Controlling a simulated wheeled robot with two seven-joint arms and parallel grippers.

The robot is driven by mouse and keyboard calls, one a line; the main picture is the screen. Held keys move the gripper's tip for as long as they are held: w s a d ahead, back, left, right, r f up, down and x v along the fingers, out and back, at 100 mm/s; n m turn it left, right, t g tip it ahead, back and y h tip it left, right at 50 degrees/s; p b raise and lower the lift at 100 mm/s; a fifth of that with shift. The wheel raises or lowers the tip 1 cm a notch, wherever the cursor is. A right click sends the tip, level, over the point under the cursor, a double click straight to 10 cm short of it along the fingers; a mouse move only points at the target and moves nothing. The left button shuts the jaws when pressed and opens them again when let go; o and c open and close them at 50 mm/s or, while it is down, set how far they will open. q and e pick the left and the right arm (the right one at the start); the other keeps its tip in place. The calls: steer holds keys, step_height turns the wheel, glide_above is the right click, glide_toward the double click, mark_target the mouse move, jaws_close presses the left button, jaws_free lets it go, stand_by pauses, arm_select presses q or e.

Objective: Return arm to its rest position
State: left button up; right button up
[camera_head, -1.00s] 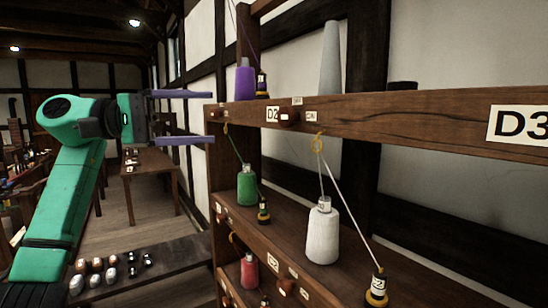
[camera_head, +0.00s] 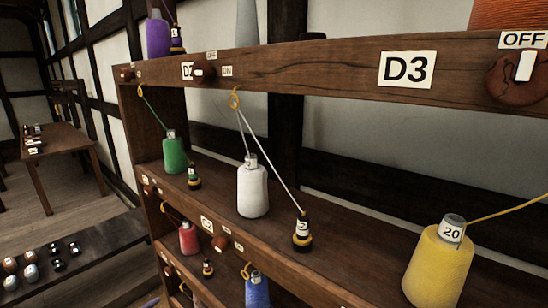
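My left arm is out of view. Only a small lavender sliver shows at the bottom edge, perhaps a fingertip of my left gripper (camera_head: 151,303); whether it is open or shut does not show. My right gripper is not in view. Nothing is seen held.
A wooden rack (camera_head: 300,70) with a D3 label fills the middle and right. It bears a white spool (camera_head: 252,190), a green spool (camera_head: 175,155), a yellow spool (camera_head: 438,265) and a purple spool (camera_head: 158,37). A dark bench (camera_head: 100,245) and a table (camera_head: 55,140) stand left.

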arm_select(q)
steer(key=s+d+f+n+g+h, duration=0.1)
steer(key=s+f+n+g, duration=0.25)
steer(key=s, duration=0.45)
steer(key=s+d+f+n+g, duration=0.25)
steer(key=s+f, duration=0.25)
steer(key=s, duration=0.3)
steer(key=s+a+f+g+b, duration=0.1)
steer(key=s+f, duration=0.1)
steer(key=f, duration=1.1)
steer(key=s+f+g, duration=0.1)
steer(key=s+f, duration=0.1)
steer(key=f, duration=1.1)
steer(key=s+a+f+g, duration=0.1)
steer(key=s+a+f, duration=0.2)
steer(key=s+f, duration=1.1)
steer(key=shift+s+m+g+b, duration=0.3)
steer(key=shift+s+m+b, duration=0.15)
steer(key=shift+s, duration=0.5)
steer(key=shift+c, duration=0.2)
